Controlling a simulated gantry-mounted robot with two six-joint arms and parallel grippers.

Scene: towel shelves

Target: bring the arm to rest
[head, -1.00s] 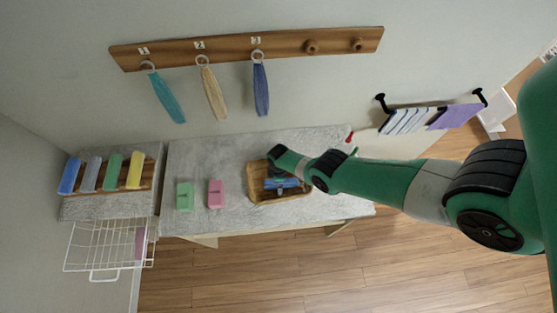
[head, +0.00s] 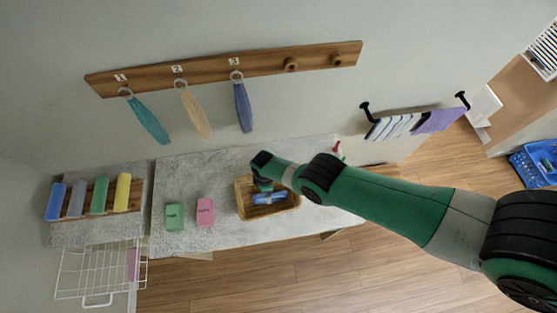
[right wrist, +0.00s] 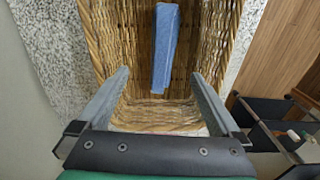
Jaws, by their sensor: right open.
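My right arm reaches in from the right in the head view. Its gripper is over the wicker basket (head: 289,203) on the grey counter. In the right wrist view my right gripper (right wrist: 162,88) is open, with its two fingers apart above the basket (right wrist: 218,50). A folded blue towel (right wrist: 165,50) lies in the basket beyond the fingertips, not between them. The blue towel also shows in the head view (head: 272,197), partly hidden by my gripper. My left gripper is not in view.
A green block (head: 174,216) and a pink block (head: 205,211) sit left of the basket. Several rolled towels lie on a wooden tray above a white wire basket (head: 90,271). Hanging towels (head: 243,107) and a towel bar (head: 415,117) line the wall.

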